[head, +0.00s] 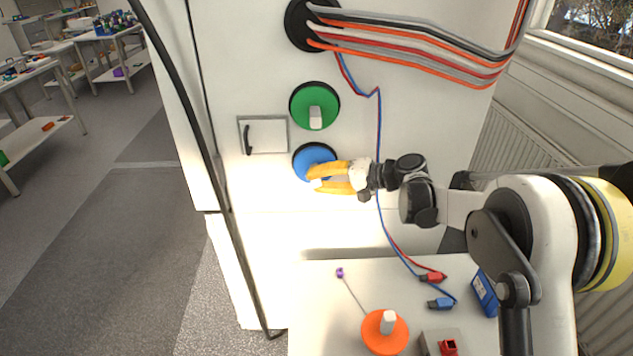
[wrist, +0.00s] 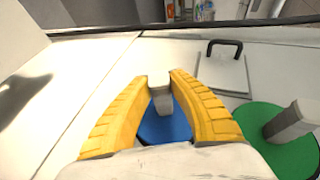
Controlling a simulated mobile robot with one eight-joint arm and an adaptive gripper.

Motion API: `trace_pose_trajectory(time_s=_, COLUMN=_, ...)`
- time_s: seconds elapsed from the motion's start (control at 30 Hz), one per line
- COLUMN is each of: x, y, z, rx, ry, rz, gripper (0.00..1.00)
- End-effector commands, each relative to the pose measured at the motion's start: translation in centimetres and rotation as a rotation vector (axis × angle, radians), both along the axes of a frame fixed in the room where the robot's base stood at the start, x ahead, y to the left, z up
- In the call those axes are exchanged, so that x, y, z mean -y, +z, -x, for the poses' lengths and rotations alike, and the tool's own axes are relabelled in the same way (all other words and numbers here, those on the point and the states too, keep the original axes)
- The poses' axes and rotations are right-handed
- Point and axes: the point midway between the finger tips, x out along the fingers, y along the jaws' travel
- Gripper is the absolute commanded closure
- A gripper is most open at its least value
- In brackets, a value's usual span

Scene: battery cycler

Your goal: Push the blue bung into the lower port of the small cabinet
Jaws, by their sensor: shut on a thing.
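The blue bung (head: 312,156) is at the front of the white cabinet (head: 240,185), below the green bung. My gripper (head: 312,180) has yellow fingers and is shut on the bung's pale handle. In the wrist view the fingertips of my gripper (wrist: 158,80) close on the grey handle, and the blue disc (wrist: 165,127) shows between the fingers. I cannot tell how deep the bung sits.
A green bung (head: 314,103) with a pale handle sits above, and a small hatch (head: 264,134) with a black handle is to the left. Red and blue leads (head: 379,150) hang just right of the bung. An orange bung (head: 384,332) lies on the white table below.

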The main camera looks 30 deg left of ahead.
Motion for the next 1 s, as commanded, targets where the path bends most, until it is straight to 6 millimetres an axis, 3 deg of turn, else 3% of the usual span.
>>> trace_pose_trajectory(time_s=1.0, x=-0.6, y=0.0, z=-1.0, rx=0.000, ry=0.000, rz=-0.001, gripper=1.00)
